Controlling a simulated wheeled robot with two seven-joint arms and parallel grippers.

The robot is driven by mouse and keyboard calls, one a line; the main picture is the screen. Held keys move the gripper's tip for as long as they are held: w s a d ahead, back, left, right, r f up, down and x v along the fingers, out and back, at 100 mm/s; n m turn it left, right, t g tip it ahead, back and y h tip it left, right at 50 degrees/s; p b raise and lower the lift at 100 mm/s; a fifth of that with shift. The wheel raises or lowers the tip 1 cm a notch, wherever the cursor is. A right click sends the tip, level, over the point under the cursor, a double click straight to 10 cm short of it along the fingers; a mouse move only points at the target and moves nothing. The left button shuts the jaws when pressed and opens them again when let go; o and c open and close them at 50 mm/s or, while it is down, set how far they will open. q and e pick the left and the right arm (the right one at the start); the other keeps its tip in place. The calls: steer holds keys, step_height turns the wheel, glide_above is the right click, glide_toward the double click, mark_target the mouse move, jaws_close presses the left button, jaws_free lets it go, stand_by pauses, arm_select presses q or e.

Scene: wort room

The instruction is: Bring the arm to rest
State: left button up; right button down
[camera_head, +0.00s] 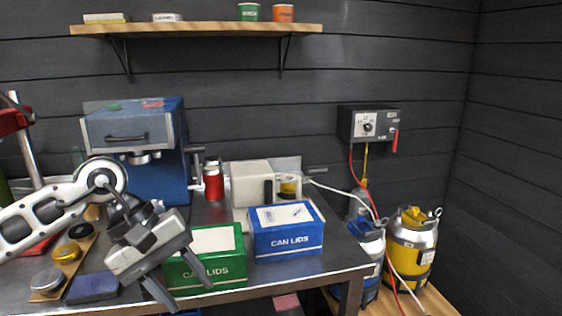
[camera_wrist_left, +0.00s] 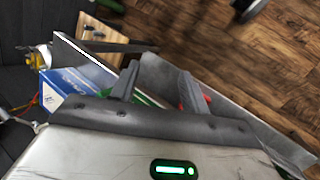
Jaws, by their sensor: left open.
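My left gripper (camera_head: 178,293) is open and empty. It hangs in front of the green can lids box (camera_head: 219,258) near the front edge of the metal bench, its fingers pointing down. The gripper covers the left part of that box. In the left wrist view my two fingers (camera_wrist_left: 160,82) stand apart with nothing held between them. My left arm comes in from the left edge over the bench. My right gripper shows in neither view.
A blue machine (camera_head: 158,180), a red can (camera_head: 213,182) and a beige device (camera_head: 250,183) stand behind. Kegs (camera_head: 412,243) stand right of the metal bench (camera_head: 335,262). A shelf (camera_head: 200,29) hangs above.

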arm_select(q)
steer(key=s+d+r+n+g+h, duration=0.1)
steer(key=s+d+n+h, duration=0.2)
steer(key=d+n+h, duration=0.4)
steer(key=s+d+n+g+h, duration=0.1)
steer(key=s+d+n+h, duration=0.3)
steer(key=d, duration=0.4)
steer(key=w+a+f+m+t+y, duration=0.2)
steer(key=a+f+m+t, duration=0.3)
steer(key=m, duration=0.6)
steer(key=w+a+f+m+t+y, duration=0.1)
steer(key=f+m+t+y, duration=0.2)
steer(key=m+t, duration=0.65)
steer(key=w+a+f+m+t+y, duration=0.2)
steer(key=f+m+t, duration=0.25)
steer(key=m, duration=0.75)
steer(key=s+a+f+n+g+y, duration=0.3)
steer(key=s+f+n, duration=0.3)
steer(key=f+n, duration=0.1)
steer(key=s+a+f+n+g+y, duration=0.3)
steer(key=s+f+n, duration=0.3)
steer(key=f, duration=0.3)
steer(key=shift+s+a+f+n+y, duration=0.15)
steer(key=shift+a+f+n+y, duration=0.05)
steer(key=shift+a+n+y, duration=0.25)
